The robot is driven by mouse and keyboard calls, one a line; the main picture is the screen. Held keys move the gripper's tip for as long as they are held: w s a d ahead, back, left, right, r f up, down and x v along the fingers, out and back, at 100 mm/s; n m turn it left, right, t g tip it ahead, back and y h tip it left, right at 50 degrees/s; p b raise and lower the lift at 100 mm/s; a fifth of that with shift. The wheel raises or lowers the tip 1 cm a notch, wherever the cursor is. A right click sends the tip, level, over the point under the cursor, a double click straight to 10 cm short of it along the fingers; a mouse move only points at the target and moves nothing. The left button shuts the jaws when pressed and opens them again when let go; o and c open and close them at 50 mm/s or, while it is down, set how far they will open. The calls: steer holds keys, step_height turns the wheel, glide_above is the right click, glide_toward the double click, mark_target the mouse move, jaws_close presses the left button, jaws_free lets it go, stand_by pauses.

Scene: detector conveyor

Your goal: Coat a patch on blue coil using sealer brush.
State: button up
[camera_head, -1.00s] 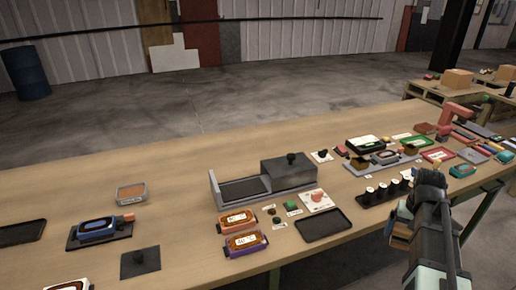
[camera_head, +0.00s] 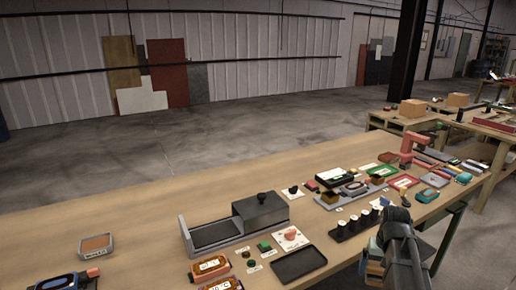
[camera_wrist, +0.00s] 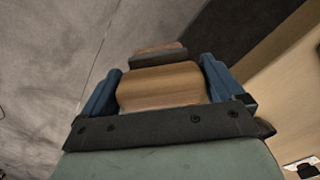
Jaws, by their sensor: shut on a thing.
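My gripper (camera_head: 373,258) hangs at the table's front right edge. In the wrist view its two blue fingers (camera_wrist: 160,88) are shut on a wooden-handled tool, which I take for the sealer brush (camera_wrist: 160,84). A dark band and a brown end show beyond the handle; the bristles cannot be made out. A blue-cased block with a dark top, probably the blue coil (camera_head: 64,281), lies at the lower left of the head view, partly cut off by the frame. My gripper is far to its right and touches nothing else.
A grey fixture with a dark box (camera_head: 261,211) stands mid-table. More items crowd the right end. The back left tabletop is clear.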

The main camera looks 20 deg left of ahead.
steer(key=s+f, duration=0.6)
steer(key=f, duration=0.1)
